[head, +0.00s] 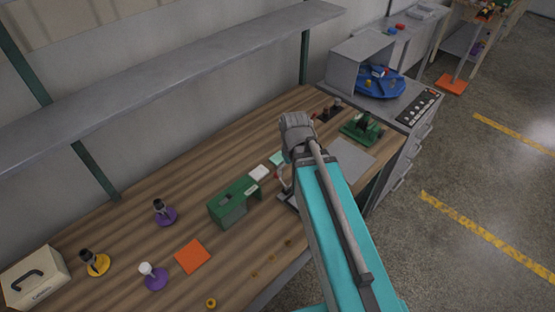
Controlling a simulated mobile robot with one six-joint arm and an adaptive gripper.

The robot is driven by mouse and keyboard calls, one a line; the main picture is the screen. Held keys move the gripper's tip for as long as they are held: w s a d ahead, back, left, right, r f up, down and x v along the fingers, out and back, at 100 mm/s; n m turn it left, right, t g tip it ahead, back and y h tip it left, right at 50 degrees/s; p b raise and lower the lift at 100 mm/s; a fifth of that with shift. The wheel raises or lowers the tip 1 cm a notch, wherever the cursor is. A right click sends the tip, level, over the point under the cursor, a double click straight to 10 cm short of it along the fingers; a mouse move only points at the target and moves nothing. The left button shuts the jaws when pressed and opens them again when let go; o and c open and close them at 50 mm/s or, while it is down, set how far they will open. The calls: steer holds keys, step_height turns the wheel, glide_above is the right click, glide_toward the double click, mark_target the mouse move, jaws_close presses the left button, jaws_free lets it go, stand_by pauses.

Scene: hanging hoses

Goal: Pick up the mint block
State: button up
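A small mint block (277,158) lies on the wooden workbench (130,225), just left of my arm in the head view. A whitish block (259,172) sits close to it on the lower left. My teal arm reaches up from the bottom right over the bench. My gripper (285,178) shows only in part as grey pieces at the left edge of the arm, below and to the right of the mint block. The arm hides most of it, so its opening and any contact are unclear.
A green machine-like box (235,202) stands left of the blocks. An orange square (192,257) and several stands on round bases are further left. A green device (362,128) and a grey plate (351,159) lie right of my arm. A shelf (170,65) runs above the bench.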

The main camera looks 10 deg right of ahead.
steer(key=w+f+n+b, duration=0.1)
steer(key=w+f+n, duration=0.1)
steer(key=w+n, duration=0.75)
steer(key=n+b, duration=0.2)
steer(key=n, duration=1.2)
glide_above(274, 161)
steer(key=shift+s+f+m, duration=0.25)
steer(key=shift+f, duration=0.3)
steer(key=shift+f, duration=0.1)
step_height(274, 161, down, 8)
steer(key=b, duration=0.8)
steer(key=shift+f+b, duration=0.25)
steer(key=shift+b, duration=0.1)
steer(key=f+b, duration=0.3)
steer(key=shift+w+f, duration=0.25)
steer(key=shift+w, duration=0.05)
steer(key=shift+f+b, duration=0.85)
steer(key=shift+b, duration=0.25)
steer(key=shift+c, duration=0.3)
